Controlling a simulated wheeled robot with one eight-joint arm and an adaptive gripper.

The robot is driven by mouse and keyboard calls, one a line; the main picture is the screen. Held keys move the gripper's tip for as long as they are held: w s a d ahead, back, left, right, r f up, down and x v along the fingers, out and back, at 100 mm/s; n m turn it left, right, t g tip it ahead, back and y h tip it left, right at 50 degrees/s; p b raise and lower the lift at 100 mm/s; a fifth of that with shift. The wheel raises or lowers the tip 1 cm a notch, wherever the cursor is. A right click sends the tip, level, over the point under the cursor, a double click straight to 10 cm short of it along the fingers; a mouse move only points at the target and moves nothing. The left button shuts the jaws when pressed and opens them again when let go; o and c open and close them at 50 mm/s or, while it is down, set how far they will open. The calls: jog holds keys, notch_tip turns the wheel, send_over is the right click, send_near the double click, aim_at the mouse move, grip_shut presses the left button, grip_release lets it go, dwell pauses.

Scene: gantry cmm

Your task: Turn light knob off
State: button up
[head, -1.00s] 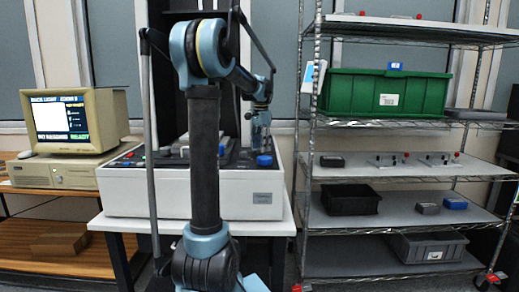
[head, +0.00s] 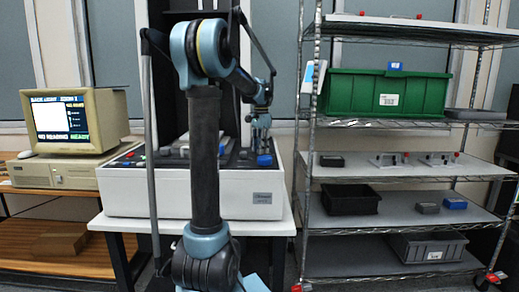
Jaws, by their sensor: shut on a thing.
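A blue knob (head: 264,160) stands near the right end of the dark sloped control panel on top of the white machine (head: 250,198). I take it for the light knob, but no label on it is readable. My gripper (head: 263,150) points down at the knob from directly above, with its fingers around or against its top. The fingers are shut on the knob. The exact contact and the knob's pointer are too small to see. My arm hides the middle of the panel.
A beige monitor (head: 75,120) on the left shows a text screen. A wire shelf rack (head: 307,190) stands close on the right, with a green bin (head: 350,95), a black bin (head: 345,200) and a grey bin (head: 400,248). A dark column rises behind my arm.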

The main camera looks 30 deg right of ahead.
jog(key=shift+w, duration=0.1)
jog(key=n, duration=0.4)
jog(key=shift+n, duration=0.4)
jog(key=shift+w+r+n, duration=0.1)
jog(key=shift+n, duration=1.8)
jog(key=o, duration=1.1)
jog(key=shift+w, duration=0.1)
jog(key=shift+s+r, duration=0.1)
jog(key=shift+s, duration=0.1)
notch_tip(320, 180, up, 12)
jog(key=shift+w+f, duration=0.15)
jog(key=shift+f, duration=0.05)
